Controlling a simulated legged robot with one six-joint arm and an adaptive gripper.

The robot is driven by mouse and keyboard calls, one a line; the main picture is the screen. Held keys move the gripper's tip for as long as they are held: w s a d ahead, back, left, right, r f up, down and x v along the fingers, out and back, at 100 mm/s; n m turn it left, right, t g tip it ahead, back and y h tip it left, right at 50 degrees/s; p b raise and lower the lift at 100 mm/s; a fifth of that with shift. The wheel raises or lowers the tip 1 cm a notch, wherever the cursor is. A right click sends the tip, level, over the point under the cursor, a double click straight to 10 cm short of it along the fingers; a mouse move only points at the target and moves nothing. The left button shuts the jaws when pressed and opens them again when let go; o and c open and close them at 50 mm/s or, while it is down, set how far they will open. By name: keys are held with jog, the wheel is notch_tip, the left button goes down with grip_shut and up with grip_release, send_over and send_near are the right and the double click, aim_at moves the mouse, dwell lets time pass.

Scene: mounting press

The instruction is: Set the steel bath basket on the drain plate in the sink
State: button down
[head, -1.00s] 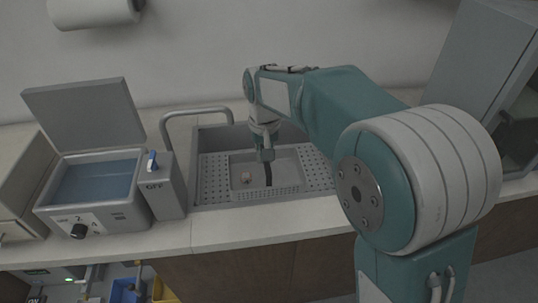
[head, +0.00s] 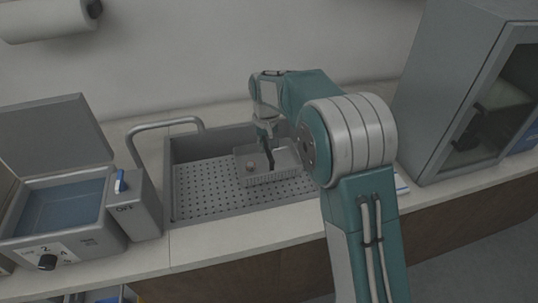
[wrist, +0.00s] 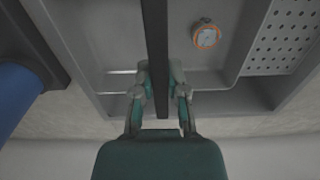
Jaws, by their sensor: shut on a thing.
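The steel bath basket (head: 285,176) is a shallow grey tray with a perforated front wall and a dark upright handle strip. My gripper (head: 267,146) is shut on that dark handle (wrist: 157,45), which runs between its fingers (wrist: 160,78) in the wrist view. A small round piece with a copper-coloured rim (wrist: 206,36) lies in the basket. The basket is over the right part of the sink (head: 168,195). The perforated drain plate (head: 205,190) shows to its left. I cannot tell whether the basket touches the plate.
A curved grey tap (head: 165,124) stands at the sink's left back. Left of it is an open-lidded water bath (head: 65,205) with a switch box (head: 133,205). A grey cabinet (head: 440,80) stands at the right. The counter front edge (head: 230,240) is clear.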

jog(key=shift+w+d+f, duration=0.3)
jog(key=shift+w+f, duration=0.1)
jog(key=shift+f, duration=0.1)
jog(key=shift+w+d+f, duration=0.3)
jog(key=shift+w+f, duration=0.1)
jog(key=shift+f, duration=0.1)
jog(key=shift+w+f, duration=0.2)
jog(key=shift+f, duration=1.6)
jog(key=shift+f, duration=0.1)
jog(key=c, duration=0.7)
grip_release()
